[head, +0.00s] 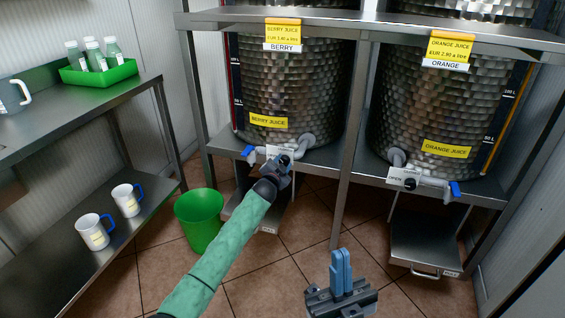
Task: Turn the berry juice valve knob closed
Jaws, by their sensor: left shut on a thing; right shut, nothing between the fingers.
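The berry juice tank (290,90) is a dimpled metal drum with yellow labels, at the centre-left of the head view. Its outlet pipe (308,141) and a blue-tipped spout (248,152) show at its base. My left gripper (284,163) is at the small white valve plate in front of that pipe, shut on the dark berry valve knob (285,159). The gripper hides most of the plate and part of the knob, so the knob's setting cannot be read. My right gripper (341,268) is shut and empty, low in the view, apart from both tanks.
The orange juice tank (440,100) stands to the right with its own valve knob (410,184). A steel rack post (352,160) stands between the valves. A green bucket (200,217) is on the floor. Mugs (93,232) and a green bottle tray (98,72) are on the left shelves.

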